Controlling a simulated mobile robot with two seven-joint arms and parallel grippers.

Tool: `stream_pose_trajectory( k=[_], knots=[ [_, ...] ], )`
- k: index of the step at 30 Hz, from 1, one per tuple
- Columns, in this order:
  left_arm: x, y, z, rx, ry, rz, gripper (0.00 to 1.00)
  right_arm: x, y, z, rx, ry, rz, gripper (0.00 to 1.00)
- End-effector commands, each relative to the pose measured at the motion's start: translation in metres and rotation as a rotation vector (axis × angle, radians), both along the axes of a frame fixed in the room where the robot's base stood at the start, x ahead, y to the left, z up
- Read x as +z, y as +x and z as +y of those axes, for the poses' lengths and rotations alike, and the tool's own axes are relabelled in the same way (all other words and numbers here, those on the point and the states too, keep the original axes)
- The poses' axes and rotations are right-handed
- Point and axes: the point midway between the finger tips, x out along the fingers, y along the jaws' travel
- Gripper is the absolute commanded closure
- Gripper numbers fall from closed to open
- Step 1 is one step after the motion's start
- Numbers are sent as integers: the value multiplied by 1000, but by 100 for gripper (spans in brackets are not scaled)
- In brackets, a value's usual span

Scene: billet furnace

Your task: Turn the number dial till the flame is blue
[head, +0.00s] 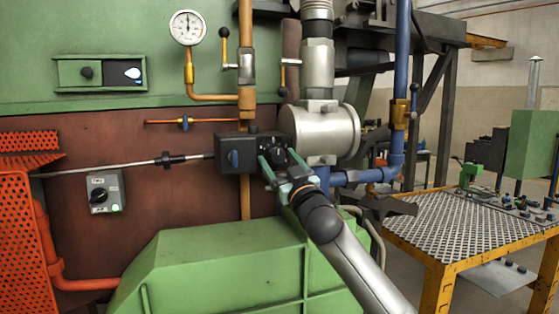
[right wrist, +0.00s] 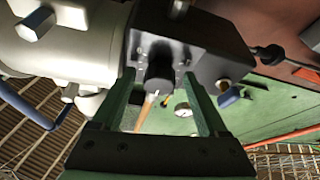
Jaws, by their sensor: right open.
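The number dial (right wrist: 160,72) is a dark round knob with pale marks around it on the face of a black box (right wrist: 195,42). In the head view the black box (head: 232,142) sits against the furnace front, and the gripper partly covers the dial. My right gripper (head: 278,162) is open, its two green fingers pointing at the dial. In the right wrist view the fingertips (right wrist: 163,80) lie on either side of the knob; I cannot tell whether they touch it. A dark window (head: 131,73) on the green panel shows a pale flame-like shape with some blue. My left gripper is not in view.
A grey pipe drum (head: 325,130) is close on the right. A green housing (head: 225,270) lies below. A small switch box (head: 106,190) is on the left, and a yellow-framed table (head: 470,238) at right.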

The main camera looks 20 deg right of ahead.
Motion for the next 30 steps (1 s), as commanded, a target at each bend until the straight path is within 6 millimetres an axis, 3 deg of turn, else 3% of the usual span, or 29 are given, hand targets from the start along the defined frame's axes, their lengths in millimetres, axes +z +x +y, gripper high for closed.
stream_pose_trajectory(
  k=[6,26,30],
  knots=[
    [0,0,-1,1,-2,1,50,0,0,0,0,0,0,25],
    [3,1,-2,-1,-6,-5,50,0,0,0,0,0,0,99],
    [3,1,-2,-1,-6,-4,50,0,0,0,1,0,0,100]
  ],
)
